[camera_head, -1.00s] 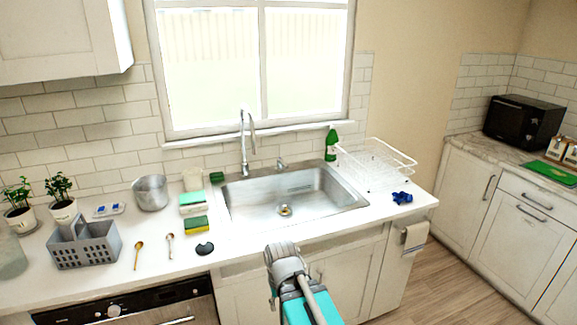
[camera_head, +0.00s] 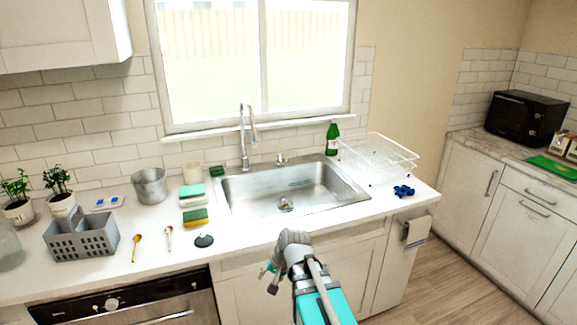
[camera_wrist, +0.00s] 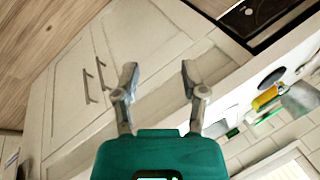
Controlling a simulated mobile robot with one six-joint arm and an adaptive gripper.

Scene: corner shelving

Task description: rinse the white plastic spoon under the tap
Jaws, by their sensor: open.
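Two spoons lie on the counter left of the sink in the head view. The left one is wooden-brown (camera_head: 136,247); the right one, with a paler bowl, seems to be the white plastic spoon (camera_head: 169,237). The tap (camera_head: 246,135) is a tall curved metal one behind the steel sink (camera_head: 262,205), with no water seen. My gripper (camera_head: 270,279) is in front of the cabinet below the counter edge, apart from the spoons. In the wrist view my gripper (camera_wrist: 157,80) is open and empty, with cabinet doors beyond it.
A grey caddy (camera_head: 80,240) is at the left. A wire dish rack (camera_head: 378,158) and blue item (camera_head: 403,191) are at the right.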

